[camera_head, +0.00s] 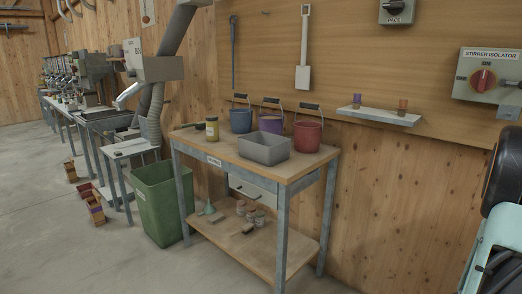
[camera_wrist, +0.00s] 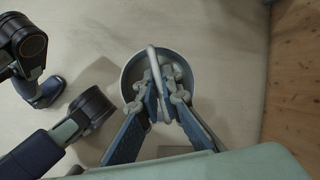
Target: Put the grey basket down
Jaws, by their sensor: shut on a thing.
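In the wrist view, a round grey basket (camera_wrist: 129,82) with a pale upright handle (camera_wrist: 152,62) hangs below my gripper (camera_wrist: 163,88). I see it from above. The fingers are shut on the handle, and they hide much of the basket's inside. Pale floor shows around the basket; I cannot tell how high its bottom is or whether it touches the floor. Neither this basket nor my gripper shows in the head view.
A workbench (camera_head: 257,172) bears a grey rectangular tub (camera_head: 265,148), a yellow jar (camera_head: 212,129) and blue, purple and red buckets. A green bin (camera_head: 158,205) stands at its left. Open floor (camera_head: 60,240) lies at the front left. A wooden wall (camera_wrist: 292,85) is right in the wrist view.

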